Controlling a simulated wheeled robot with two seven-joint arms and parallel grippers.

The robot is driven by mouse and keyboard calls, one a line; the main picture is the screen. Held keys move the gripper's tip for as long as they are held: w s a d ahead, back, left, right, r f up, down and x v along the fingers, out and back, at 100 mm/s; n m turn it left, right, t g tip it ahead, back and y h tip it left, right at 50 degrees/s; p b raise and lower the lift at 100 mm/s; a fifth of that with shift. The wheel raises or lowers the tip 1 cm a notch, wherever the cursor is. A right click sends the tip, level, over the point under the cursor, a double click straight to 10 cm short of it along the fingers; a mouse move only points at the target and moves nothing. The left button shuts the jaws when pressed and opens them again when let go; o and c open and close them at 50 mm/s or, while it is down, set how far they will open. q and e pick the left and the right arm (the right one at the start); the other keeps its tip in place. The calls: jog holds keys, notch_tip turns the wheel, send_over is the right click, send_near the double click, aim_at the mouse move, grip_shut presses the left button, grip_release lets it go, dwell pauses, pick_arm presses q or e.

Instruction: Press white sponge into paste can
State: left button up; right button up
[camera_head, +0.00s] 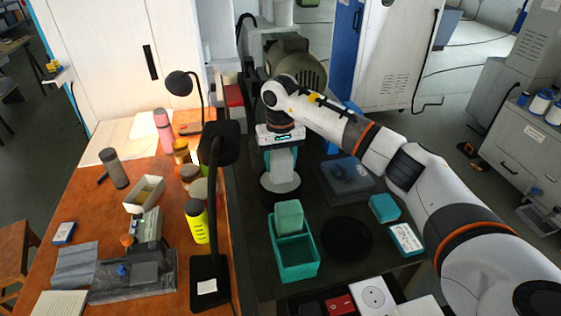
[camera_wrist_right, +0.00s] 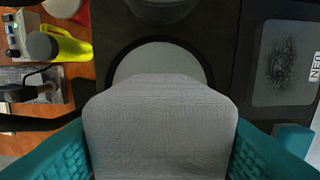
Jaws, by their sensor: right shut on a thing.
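My right gripper (camera_head: 281,155) points down over the dark bench and is shut on the white sponge (camera_head: 280,166). In the right wrist view the sponge (camera_wrist_right: 160,130) sits between the teal fingers, a pale block with a textured face. The paste can (camera_head: 268,196) is a black round can with a light grey-white surface inside. In the right wrist view the can (camera_wrist_right: 160,62) lies just beyond the sponge's far edge. The sponge's lower end overlaps the can's opening in the head view. I cannot tell whether it touches the paste. My left gripper is in neither view.
A teal divided box (camera_head: 299,274) stands in front of the can, and a black disc (camera_head: 346,238) lies right of it. A dark flat case (camera_head: 348,180) lies right of the can. A black lamp (camera_head: 222,145) stands close on the left, near a yellow bottle (camera_head: 197,222).

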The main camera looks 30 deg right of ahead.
jog(key=shift+r+p, duration=1.35)
jog(key=shift+r, duration=1.65)
